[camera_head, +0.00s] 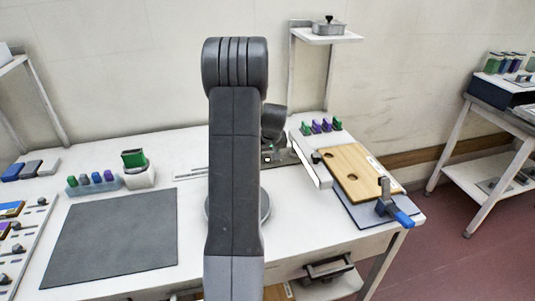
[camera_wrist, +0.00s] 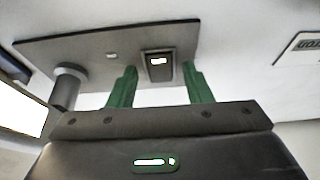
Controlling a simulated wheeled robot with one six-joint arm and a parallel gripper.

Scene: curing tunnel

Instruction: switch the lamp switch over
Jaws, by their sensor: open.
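A dark rocker switch with a small white mark (camera_wrist: 158,62), which looks like the lamp switch, sits on a grey plate (camera_wrist: 95,46) in the wrist view. My gripper (camera_wrist: 161,72) is open, with its two green fingers on either side of the switch in the picture. The space between the fingers holds nothing that I can see gripped. I cannot tell whether the fingertips touch the plate or how far off they are. In the head view my arm hides most of the plate and the switch.
A round grey knob (camera_wrist: 68,85) stands on the plate left of the fingers. A wooden board (camera_head: 357,172) with a blue-handled clamp (camera_head: 402,216) lies at the table's right. A dark mat (camera_head: 110,232) covers the left, with small coloured blocks (camera_head: 97,179) behind it.

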